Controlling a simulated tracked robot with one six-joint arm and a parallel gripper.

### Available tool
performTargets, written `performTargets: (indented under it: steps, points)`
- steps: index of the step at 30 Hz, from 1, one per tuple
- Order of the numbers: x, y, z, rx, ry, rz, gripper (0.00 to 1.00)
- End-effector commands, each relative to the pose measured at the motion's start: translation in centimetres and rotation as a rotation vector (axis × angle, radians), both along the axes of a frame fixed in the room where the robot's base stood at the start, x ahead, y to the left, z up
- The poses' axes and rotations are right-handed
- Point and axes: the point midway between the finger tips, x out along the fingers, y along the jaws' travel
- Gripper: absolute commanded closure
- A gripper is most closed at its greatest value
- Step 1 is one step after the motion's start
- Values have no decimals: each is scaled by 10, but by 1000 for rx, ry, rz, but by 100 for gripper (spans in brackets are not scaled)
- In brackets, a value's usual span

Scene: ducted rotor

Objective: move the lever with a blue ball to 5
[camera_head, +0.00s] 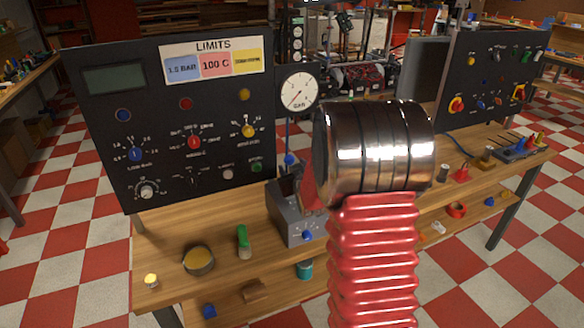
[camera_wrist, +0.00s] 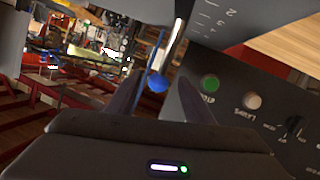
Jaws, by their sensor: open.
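The blue ball (camera_head: 289,159) stands above a grey lever box (camera_head: 293,212) on the bench in the head view. In the wrist view the blue ball (camera_wrist: 157,83) is at the end of a shiny metal rod (camera_wrist: 176,40). My gripper (camera_wrist: 160,78) is open, with one dark finger on each side of the ball in the picture. I cannot tell whether either finger touches it. Part of the box's marked scale (camera_wrist: 215,20) shows at the top, but the lever's setting is unclear. My arm hides the gripper in the head view.
A black control panel (camera_head: 150,80) stands left of the lever box; its green button (camera_wrist: 210,84) is near the right finger in the wrist view. A pressure gauge (camera_head: 299,90) is behind. A green-topped object (camera_head: 243,240) and a round container (camera_head: 198,260) lie left on the bench.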

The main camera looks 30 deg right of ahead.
Motion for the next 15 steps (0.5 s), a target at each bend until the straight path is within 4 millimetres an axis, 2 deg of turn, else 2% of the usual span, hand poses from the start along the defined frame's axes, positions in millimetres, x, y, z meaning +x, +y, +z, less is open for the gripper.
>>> performTargets:
  steps: [7,15]
  points:
    - [0,0,0,1,1,1,53]
    - [-3,10,7,9,17,5,72]
